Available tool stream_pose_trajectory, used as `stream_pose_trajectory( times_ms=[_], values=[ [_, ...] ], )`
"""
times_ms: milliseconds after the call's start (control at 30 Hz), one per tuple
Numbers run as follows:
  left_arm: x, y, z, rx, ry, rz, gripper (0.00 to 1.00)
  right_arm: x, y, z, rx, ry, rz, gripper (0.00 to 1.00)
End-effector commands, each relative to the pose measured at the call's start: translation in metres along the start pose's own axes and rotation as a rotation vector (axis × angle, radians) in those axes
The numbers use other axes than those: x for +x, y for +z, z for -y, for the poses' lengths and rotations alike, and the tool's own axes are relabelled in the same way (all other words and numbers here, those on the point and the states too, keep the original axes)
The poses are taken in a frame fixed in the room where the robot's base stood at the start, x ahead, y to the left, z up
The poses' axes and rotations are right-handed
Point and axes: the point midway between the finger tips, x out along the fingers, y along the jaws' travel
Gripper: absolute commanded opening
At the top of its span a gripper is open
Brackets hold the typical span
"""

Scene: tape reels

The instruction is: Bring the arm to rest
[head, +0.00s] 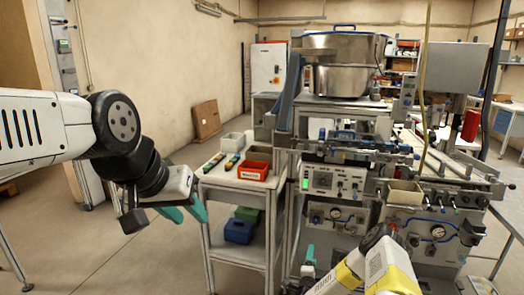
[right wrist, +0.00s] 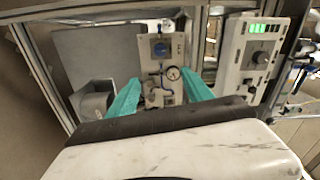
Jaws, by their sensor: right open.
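My left gripper (head: 185,211) hangs at the left in the head view, its teal fingers apart with nothing seen between them. It is in free air to the left of the grey cart. My right arm comes in at the bottom of the head view, white with yellow parts. My right gripper (right wrist: 161,92) shows in the right wrist view with its two teal fingers spread and nothing between them. The distance from the fingertips to the panel cannot be told.
The machine with a steel bowl (head: 340,80) stands at centre right. Open floor (head: 120,255) lies at lower left.

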Motion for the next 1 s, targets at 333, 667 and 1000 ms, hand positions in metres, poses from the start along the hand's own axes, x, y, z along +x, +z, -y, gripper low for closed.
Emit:
stream_pose_trajectory(
  times_ms=[333,667,1000],
  values=[
    [0.000,0.000,0.000,0.000,0.000,0.000,0.36,0.025,0.007,0.032,-0.070,0.007,0.086,0.59],
    [0.000,0.000,0.000,0.000,0.000,0.000,0.36,0.057,0.018,0.092,-0.212,0.023,0.230,0.59],
    [0.000,0.000,0.000,0.000,0.000,0.000,0.36,0.071,0.027,0.219,-0.536,0.074,0.475,0.59]
  ],
)
